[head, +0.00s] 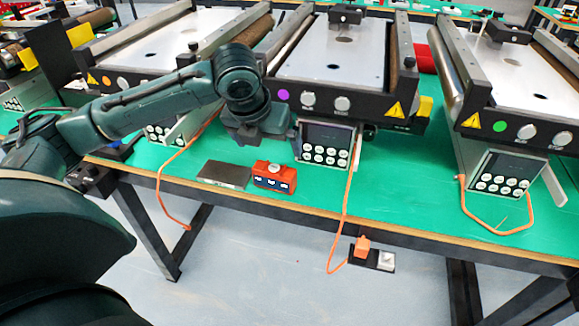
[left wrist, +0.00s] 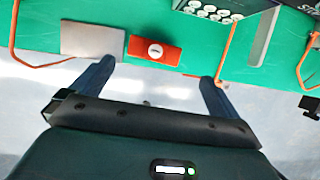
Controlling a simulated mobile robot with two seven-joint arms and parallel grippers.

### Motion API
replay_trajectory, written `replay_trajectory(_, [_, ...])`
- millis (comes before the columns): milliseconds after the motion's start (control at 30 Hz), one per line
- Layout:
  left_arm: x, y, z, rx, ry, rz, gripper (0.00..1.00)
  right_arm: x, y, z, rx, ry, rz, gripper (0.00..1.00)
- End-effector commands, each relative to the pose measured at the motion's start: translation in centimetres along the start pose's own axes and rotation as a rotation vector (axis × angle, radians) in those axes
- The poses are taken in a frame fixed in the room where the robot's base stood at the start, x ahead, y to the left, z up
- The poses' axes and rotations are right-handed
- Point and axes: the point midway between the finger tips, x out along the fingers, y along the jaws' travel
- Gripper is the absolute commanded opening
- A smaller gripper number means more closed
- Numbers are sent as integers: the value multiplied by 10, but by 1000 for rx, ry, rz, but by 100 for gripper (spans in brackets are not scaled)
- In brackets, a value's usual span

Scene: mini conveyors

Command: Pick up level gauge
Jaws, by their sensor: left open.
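The level gauge, a small orange-red block (head: 274,178) with a round white knob on top and dark windows on its front, lies on the green tabletop near the front edge. It also shows in the left wrist view (left wrist: 141,47), just beyond the gap between my fingers. My left gripper (head: 258,130) hangs above and behind the gauge in the head view; its fingertips are hard to make out there. In the left wrist view my left gripper (left wrist: 156,74) is open and empty, its fingers spread wider than the gauge. My right gripper is not in view.
A flat dark plate (head: 224,174) lies just left of the gauge. A button panel (head: 326,145) of the middle conveyor (head: 334,60) stands behind to the right. An orange cable (head: 346,205) hangs over the table edge.

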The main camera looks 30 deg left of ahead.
Motion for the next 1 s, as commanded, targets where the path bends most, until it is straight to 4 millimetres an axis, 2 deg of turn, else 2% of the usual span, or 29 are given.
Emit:
replay_trajectory(133, [8,9,-3,50,15,28,100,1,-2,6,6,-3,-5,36])
replay_trajectory(400, [58,9,-3,48,15,26,100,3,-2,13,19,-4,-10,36])
replay_trajectory(500, [69,9,-3,49,13,25,100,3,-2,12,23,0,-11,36])
replay_trajectory(767, [85,9,-5,49,13,25,100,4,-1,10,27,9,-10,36])
replay_trajectory(1000, [120,8,-9,47,13,25,100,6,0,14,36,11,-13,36])
